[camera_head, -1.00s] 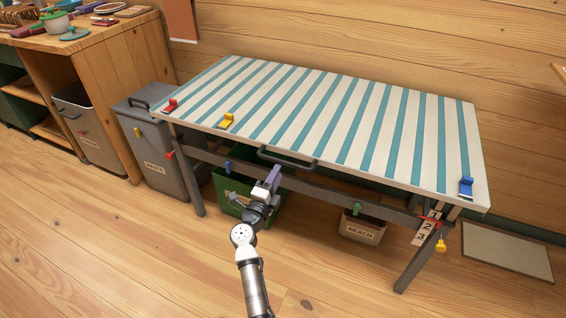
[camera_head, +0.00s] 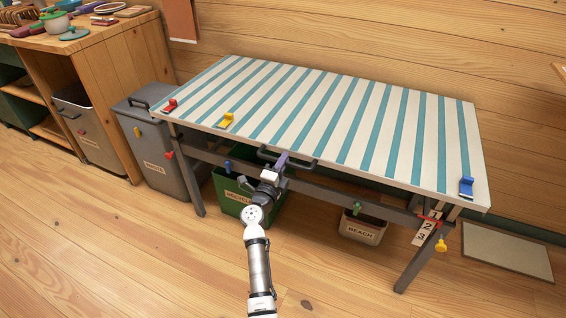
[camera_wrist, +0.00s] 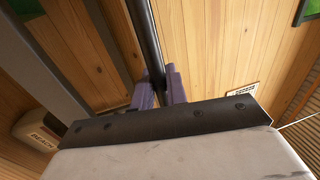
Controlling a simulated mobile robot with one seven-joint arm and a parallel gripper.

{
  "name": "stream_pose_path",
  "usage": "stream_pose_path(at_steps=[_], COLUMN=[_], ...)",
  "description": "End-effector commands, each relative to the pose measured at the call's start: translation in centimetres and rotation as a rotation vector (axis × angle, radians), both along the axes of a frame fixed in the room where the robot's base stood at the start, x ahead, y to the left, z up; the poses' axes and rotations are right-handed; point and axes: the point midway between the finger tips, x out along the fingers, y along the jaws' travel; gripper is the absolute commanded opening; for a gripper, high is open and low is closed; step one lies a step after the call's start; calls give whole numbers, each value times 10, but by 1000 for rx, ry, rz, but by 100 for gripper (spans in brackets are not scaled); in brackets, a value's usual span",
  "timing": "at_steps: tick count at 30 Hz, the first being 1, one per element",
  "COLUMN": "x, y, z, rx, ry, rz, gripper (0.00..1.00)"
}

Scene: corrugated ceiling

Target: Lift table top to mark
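The table top (camera_head: 345,120), striped teal and white, lies level on a dark frame. A dark bar handle (camera_head: 302,162) runs along its front edge. My gripper (camera_head: 281,160), with purple fingers, is at the left part of this handle. In the wrist view, the dark bar (camera_wrist: 147,35) runs between the two purple fingers (camera_wrist: 159,88); whether they press on it cannot be told. A white card (camera_head: 427,229) numbered 1, 2, 3 hangs at the right front leg, with a red marker beside its upper numbers.
Red (camera_head: 170,106), yellow (camera_head: 225,121) and blue (camera_head: 466,187) clips sit on the top's edges. A green bin (camera_head: 232,196) and a box labelled BEACH (camera_head: 362,229) stand beneath. A grey bin (camera_head: 163,160) stands left; the floor in front is clear.

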Motion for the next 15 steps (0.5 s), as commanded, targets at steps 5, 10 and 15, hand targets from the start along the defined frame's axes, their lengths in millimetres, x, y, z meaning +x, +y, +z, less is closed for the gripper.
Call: stream_pose_path(at_steps=[5, 10, 15], x=[0, 0, 0], y=[0, 0, 0], z=[0, 3, 20], rx=[0, 0, -1], ry=[0, 0, -2], rz=[0, 0, 0], gripper=[0, 0, 0])
